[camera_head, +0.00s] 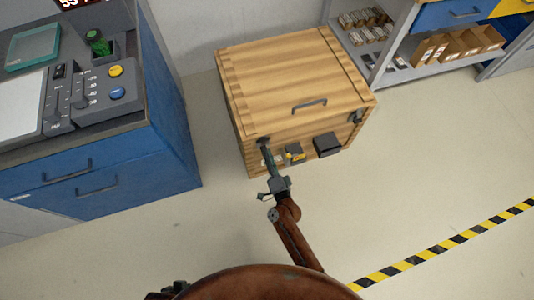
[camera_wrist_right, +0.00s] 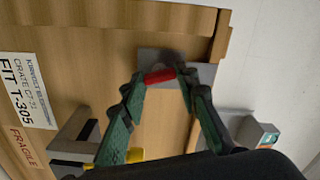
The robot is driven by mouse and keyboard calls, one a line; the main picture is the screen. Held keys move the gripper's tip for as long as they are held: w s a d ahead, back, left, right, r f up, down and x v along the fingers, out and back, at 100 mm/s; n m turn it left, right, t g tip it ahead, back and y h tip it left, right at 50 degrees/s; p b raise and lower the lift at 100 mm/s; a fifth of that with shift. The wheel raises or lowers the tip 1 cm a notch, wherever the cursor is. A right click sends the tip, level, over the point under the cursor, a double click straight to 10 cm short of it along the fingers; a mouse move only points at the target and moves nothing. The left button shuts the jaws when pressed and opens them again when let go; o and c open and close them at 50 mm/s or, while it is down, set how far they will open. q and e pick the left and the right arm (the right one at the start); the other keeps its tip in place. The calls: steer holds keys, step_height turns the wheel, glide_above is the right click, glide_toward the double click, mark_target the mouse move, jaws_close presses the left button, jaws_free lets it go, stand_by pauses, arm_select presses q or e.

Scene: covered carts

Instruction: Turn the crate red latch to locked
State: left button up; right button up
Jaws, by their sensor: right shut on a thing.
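The wooden crate (camera_head: 285,75) stands on the floor, its lid down, with a dark handle on top. My right gripper (camera_head: 265,148) reaches its front face near the left upper corner. In the right wrist view the red latch (camera_wrist_right: 160,76) sits on a grey plate (camera_wrist_right: 203,73), between the green fingertips of my right gripper (camera_wrist_right: 163,80), which are shut on it. The red latch is hidden behind the fingers in the head view.
A blue console cabinet (camera_head: 110,165) stands to the left and shelving (camera_head: 420,72) behind right. The floor in front is clear.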

arm_select(q)
steer(key=shift+w+d+f, duration=0.25)
steer(key=shift+d+f, duration=0.05)
steer(key=shift+f, duration=0.05)
arm_select(e)
steer(key=m, duration=0.3)
arm_select(q)
steer(key=shift+w, duration=0.1)
arm_select(e)
steer(key=shift+m, duration=0.3)
arm_select(q)
steer(key=shift+r, duration=0.1)
arm_select(e)
steer(key=shift+f, duration=0.1)
arm_select(q)
steer(key=shift+a, duration=0.1)
arm_select(e)
steer(key=o, duration=1.1)
steer(key=shift+o, duration=0.2)
steer(key=v, duration=1.2)
steer(key=shift+s, duration=0.1)
